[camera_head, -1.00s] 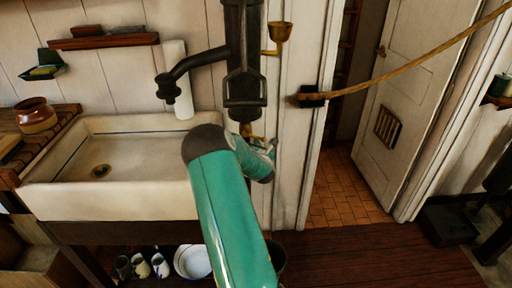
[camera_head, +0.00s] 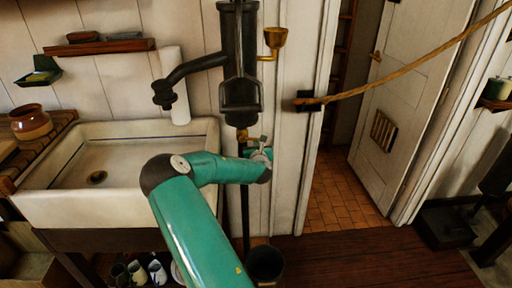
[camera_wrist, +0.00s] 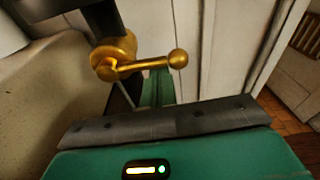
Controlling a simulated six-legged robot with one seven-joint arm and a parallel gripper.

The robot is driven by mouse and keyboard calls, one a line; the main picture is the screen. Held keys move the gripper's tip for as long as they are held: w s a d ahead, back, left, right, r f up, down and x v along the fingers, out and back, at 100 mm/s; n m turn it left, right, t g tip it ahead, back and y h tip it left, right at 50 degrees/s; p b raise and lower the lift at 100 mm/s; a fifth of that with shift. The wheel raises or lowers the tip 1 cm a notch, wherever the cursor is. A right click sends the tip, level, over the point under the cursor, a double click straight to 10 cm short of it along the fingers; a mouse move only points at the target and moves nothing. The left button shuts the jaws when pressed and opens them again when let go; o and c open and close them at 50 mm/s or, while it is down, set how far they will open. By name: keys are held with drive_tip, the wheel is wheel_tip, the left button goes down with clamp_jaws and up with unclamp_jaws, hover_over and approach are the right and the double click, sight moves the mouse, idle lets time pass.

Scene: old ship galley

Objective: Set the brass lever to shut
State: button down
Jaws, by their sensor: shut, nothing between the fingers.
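The brass lever (camera_wrist: 150,66) sticks out to the right from a round brass valve body (camera_wrist: 112,55) in the wrist view and ends in a ball knob. It lies roughly level, across the line of the dark pipe above. In the head view the brass valve (camera_head: 242,136) shows small under the black pump, partly hidden by my gripper. My gripper (camera_head: 261,152) is shut and empty, close beside the valve on its right. In the wrist view the green end of my gripper (camera_wrist: 158,88) is just below the lever; I cannot tell whether they touch.
The black pump (camera_head: 239,60) rises above the valve, with a brass cup (camera_head: 275,38) at its right. A stoneware sink (camera_head: 110,200) stands left. A dark bucket (camera_head: 266,262) is below. A rope (camera_head: 400,72) runs across the doorway at right.

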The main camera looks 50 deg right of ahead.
idle(0.3)
drive_tip(key=s+a+f, duration=0.2)
drive_tip(key=s+a, duration=0.4)
drive_tip(key=a, duration=0.1)
drive_tip(key=shift+f, duration=0.25)
idle(0.3)
drive_tip(key=shift+d, duration=0.1)
